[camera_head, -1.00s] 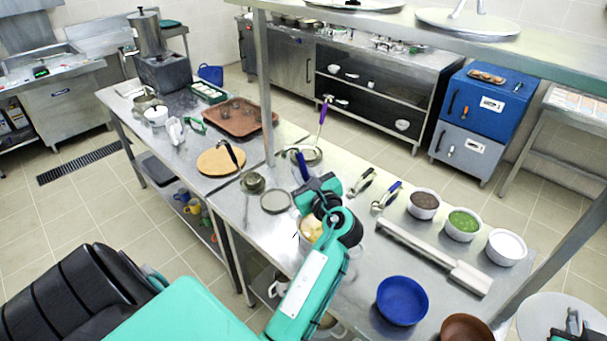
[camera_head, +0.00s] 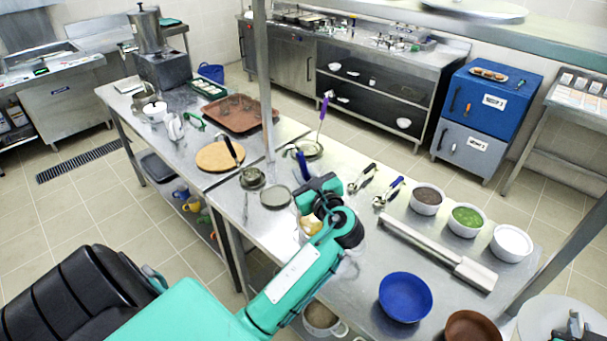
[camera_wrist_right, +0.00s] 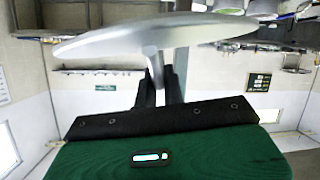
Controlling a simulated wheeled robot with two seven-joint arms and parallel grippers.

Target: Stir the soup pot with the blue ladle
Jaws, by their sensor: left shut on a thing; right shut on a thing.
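My left gripper (camera_head: 316,192) is shut on the blue ladle (camera_head: 301,165), whose blue handle stands up above the jaws. The ladle's lower end is hidden behind my gripper and arm. The soup pot (camera_head: 309,227) is right below the gripper on the steel counter. Only part of its yellowish soup shows; my arm covers the rest. My right gripper (camera_head: 573,327) is at the bottom right corner, shut on a round grey lid (camera_head: 537,317). In the right wrist view the lid (camera_wrist_right: 150,38) spans the frame, its knob between the jaws.
A blue bowl (camera_head: 405,297), brown bowl (camera_head: 468,328), long steel tool (camera_head: 440,252) and white bowls of ingredients (camera_head: 467,219) lie to the right. A round grey disc (camera_head: 275,197) and cutting board (camera_head: 220,156) are left. A post (camera_head: 266,90) and overhead shelf (camera_head: 560,28) frame the counter.

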